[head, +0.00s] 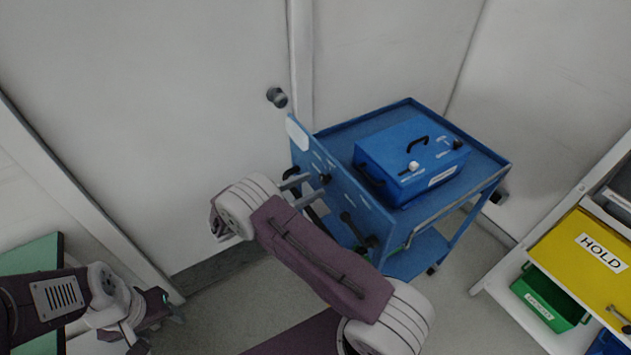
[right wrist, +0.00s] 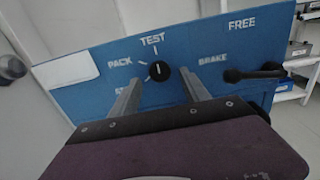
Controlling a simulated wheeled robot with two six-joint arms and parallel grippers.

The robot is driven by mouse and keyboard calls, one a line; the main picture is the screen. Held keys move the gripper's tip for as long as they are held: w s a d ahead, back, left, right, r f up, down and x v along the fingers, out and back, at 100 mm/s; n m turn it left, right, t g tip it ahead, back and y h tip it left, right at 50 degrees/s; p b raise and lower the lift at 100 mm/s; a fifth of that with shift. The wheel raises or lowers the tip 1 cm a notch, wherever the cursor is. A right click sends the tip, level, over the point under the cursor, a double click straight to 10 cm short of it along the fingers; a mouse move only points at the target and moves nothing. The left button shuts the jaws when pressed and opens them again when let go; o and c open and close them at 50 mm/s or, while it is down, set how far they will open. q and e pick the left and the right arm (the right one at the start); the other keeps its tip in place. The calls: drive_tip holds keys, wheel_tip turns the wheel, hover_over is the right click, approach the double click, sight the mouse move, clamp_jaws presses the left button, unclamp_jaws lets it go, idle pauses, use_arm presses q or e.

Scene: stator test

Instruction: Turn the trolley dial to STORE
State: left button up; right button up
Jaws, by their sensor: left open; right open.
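The trolley (head: 487,163) is blue, with an upright blue side panel (head: 343,188). A round black dial (head: 325,179) sits on this panel. In the right wrist view the dial (right wrist: 159,71) has a white mark, which looks near vertical, towards TEST. PACK is printed to its left; below that a label starting "ST" is partly hidden by a finger. My right gripper (head: 312,187) is open in front of the panel, its fingers either side of the dial with gaps. I cannot tell whether they touch the panel. My left gripper (head: 154,308) is open, low at left, far from the trolley.
A black lever (right wrist: 254,73) stands beside the dial, near BRAKE and FREE labels. A blue case (head: 411,160) with black handles rests on the trolley top. A door with a knob (head: 277,97) is behind.

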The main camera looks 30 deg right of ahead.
sight(326, 178)
drive_tip(key=shift+d+r, duration=0.1)
drive_tip(key=shift+d, duration=1.1)
drive_tip(key=shift+w+d, duration=0.1)
clamp_jaws()
